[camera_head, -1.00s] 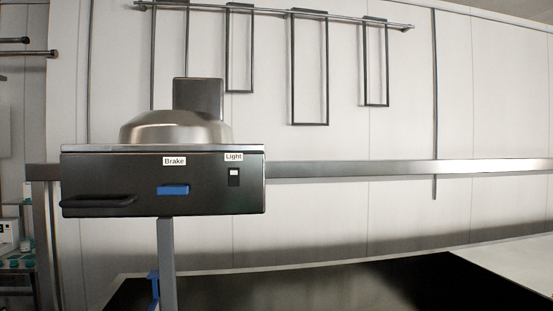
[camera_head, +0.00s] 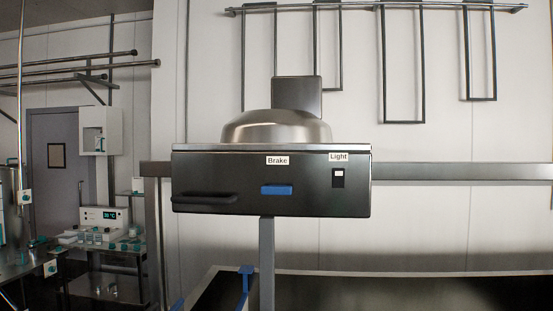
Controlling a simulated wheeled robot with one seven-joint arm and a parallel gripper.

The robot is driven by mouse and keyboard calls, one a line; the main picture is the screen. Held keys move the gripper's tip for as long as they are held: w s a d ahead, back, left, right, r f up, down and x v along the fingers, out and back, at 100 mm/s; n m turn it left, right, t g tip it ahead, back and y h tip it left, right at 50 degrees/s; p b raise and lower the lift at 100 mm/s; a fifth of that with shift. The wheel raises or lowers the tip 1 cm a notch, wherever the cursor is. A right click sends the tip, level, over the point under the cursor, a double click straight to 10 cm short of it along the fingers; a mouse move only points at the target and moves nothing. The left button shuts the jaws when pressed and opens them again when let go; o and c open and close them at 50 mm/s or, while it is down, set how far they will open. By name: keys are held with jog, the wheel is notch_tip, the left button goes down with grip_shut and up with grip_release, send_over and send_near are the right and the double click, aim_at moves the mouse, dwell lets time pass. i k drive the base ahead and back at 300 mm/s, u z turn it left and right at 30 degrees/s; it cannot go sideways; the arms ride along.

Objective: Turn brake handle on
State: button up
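The blue brake handle (camera_head: 277,190) sits on the front of a black box (camera_head: 320,195) under a white "Brake" label (camera_head: 277,160). The handle lies level. To its right is a "Light" label (camera_head: 339,156) above a small switch (camera_head: 338,178). A dark bar handle (camera_head: 205,198) sticks out at the left of the box front. A metal dome (camera_head: 275,128) rests on top of the box, with a dark upright plate (camera_head: 297,94) behind it. My gripper does not show in this view.
A dark basin or table (camera_head: 420,292) lies below and behind the box. A blue part (camera_head: 245,280) is beside the grey post (camera_head: 267,255) under the box. At left, a bench (camera_head: 108,245) holds a device with a display. Hanging frames (camera_head: 403,65) are on the back wall.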

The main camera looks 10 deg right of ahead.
aim_at(270, 189)
jog(key=z, duration=0.05)
jog(key=k, duration=1.1)
jog(key=u, duration=1.2)
jog(key=i, duration=1.3)
jog(key=z, duration=0.5)
